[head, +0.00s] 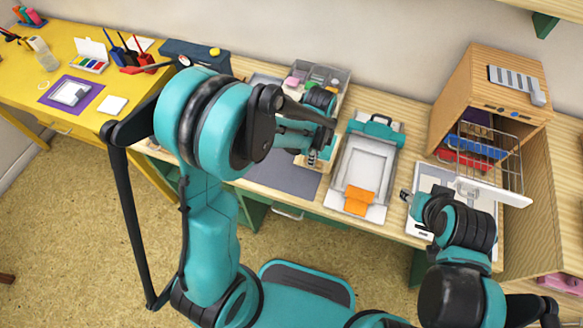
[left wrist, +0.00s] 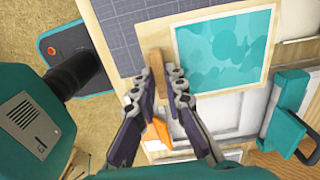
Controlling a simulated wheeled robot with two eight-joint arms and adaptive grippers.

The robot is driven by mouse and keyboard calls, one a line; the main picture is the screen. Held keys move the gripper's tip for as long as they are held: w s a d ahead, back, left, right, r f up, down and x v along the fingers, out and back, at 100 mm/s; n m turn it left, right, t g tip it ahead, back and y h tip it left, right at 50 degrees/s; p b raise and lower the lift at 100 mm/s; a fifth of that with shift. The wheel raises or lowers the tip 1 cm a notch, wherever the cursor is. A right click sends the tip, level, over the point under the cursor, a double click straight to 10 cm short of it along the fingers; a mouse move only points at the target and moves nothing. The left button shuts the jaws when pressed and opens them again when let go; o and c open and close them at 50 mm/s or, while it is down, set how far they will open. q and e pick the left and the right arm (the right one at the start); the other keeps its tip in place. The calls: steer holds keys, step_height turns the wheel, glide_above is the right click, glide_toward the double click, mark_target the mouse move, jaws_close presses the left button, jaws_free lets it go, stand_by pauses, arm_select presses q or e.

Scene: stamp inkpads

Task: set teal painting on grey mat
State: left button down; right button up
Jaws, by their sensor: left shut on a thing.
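The teal painting (left wrist: 222,52), with blotches and a pale border, shows in the left wrist view just right of my left fingers. My left gripper (left wrist: 157,92) is shut on a wooden strip at the painting's near left edge. In the head view my left gripper (head: 313,156) is over the table at the mat's right part, and the arm hides most of the painting. The grey mat (head: 278,180) lies flat on the table; its gridded surface (left wrist: 118,30) shows beside the painting. My right gripper (head: 418,212) is over the table's right part; its fingers are unclear.
A white tray with teal handle (head: 381,130) and an orange piece (head: 360,200) is right of the mat. A grey bin (head: 333,76) stands behind. A wooden cabinet (head: 470,85) and wire basket (head: 508,150) stand at right. A yellow desk (head: 60,50) is left.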

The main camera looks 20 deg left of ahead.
arm_select(q)
steer(key=a+f, duration=0.1)
steer(key=s+a+f+b, duration=0.1)
steer(key=a, duration=0.1)
steer(key=s+a+f, duration=0.1)
steer(key=shift+a+f, duration=0.1)
steer(key=shift+a, duration=0.3)
steer(key=shift+f+b, duration=1.05)
steer(key=shift+f, duration=0.95)
steer(key=shift+f, duration=0.1)
steer(key=c, duration=1.6)
jaws_free()
